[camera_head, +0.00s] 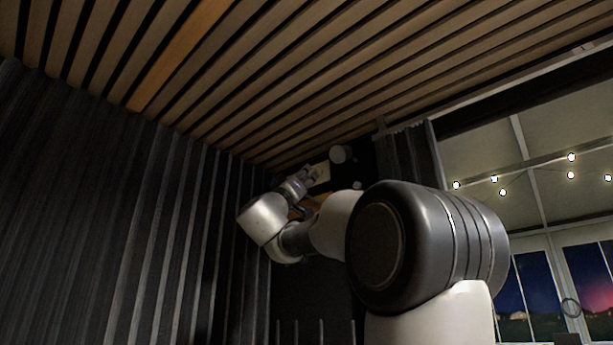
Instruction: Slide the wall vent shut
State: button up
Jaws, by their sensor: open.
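My gripper (311,175) is small and far off, at the end of my arm near the top of the back wall. It is open, and I see nothing held in it. A small pale beige plate (322,172) shows right beside the fingertips; it may be part of the wall vent, but I cannot tell for sure. Whether the fingers touch it is too small to tell. My arm's large joints fill the middle right and hide much of the wall below and behind. How far the vent stands open does not show.
Dark curtains (110,200) hang at left. Windows (540,290) and string lights (494,179) are at right.

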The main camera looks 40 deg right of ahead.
jog(key=x, duration=0.6)
